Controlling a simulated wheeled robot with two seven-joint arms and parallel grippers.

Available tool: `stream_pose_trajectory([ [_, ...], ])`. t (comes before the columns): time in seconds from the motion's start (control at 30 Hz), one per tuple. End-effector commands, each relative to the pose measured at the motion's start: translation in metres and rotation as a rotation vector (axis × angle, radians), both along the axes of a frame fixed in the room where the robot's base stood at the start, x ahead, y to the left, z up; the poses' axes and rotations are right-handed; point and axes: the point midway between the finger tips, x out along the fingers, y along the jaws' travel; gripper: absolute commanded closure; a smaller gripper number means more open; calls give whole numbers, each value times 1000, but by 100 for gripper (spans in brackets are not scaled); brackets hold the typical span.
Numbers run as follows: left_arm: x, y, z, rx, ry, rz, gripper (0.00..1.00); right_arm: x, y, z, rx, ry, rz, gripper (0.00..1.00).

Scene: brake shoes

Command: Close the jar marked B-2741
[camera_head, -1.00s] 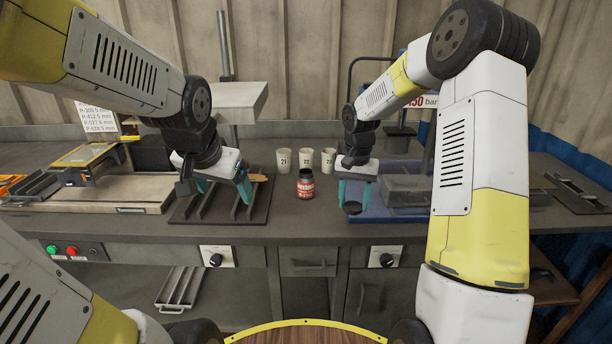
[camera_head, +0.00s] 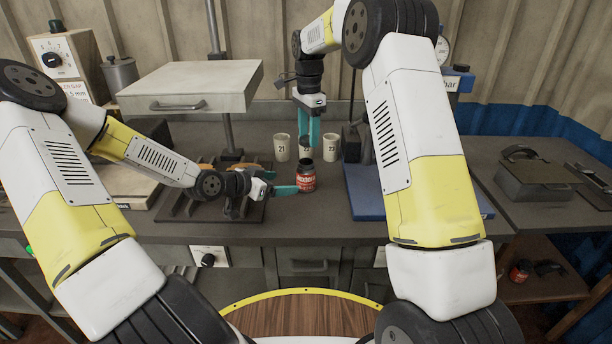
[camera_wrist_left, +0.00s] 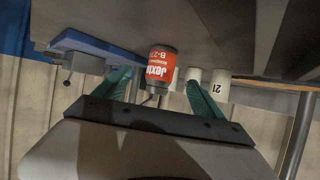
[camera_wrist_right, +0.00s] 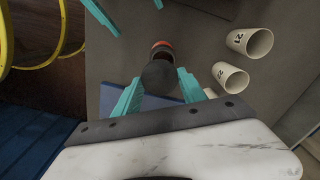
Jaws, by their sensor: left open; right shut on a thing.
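The jar (camera_head: 306,180) with a red label stands on the bench, its top dark. In the left wrist view its label reads upside down, beginning "B-27"; the rest is unclear (camera_wrist_left: 156,68). My left gripper (camera_head: 284,190) is open, low and level beside the jar. In its wrist view the jar appears between and beyond the fingers (camera_wrist_left: 160,85). My right gripper (camera_head: 309,140) points down above the jar, shut on a dark round lid (camera_wrist_right: 158,77). The lid covers part of the jar (camera_wrist_right: 162,47) in the right wrist view; a gap shows in the head view.
White cups 21 (camera_head: 282,149) and 23 (camera_head: 330,150) stand behind the jar, with cup 22 partly hidden between them. A slotted rack (camera_head: 185,205) lies left, under my left arm. A blue base plate (camera_head: 368,200) lies right.

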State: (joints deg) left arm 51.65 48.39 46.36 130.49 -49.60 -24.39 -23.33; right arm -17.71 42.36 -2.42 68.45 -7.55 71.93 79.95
Motion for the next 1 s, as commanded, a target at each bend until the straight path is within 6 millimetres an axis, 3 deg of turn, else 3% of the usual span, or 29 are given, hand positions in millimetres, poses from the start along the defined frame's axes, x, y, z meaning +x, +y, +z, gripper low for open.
stream_pose_trajectory([
  [0.57,7,-4,3,-49,-40,4,20,1,6,4,0,-1,-27,89],
  [1.0,54,-53,-24,-50,-40,2,20,1,6,3,0,-1,-26,89],
])
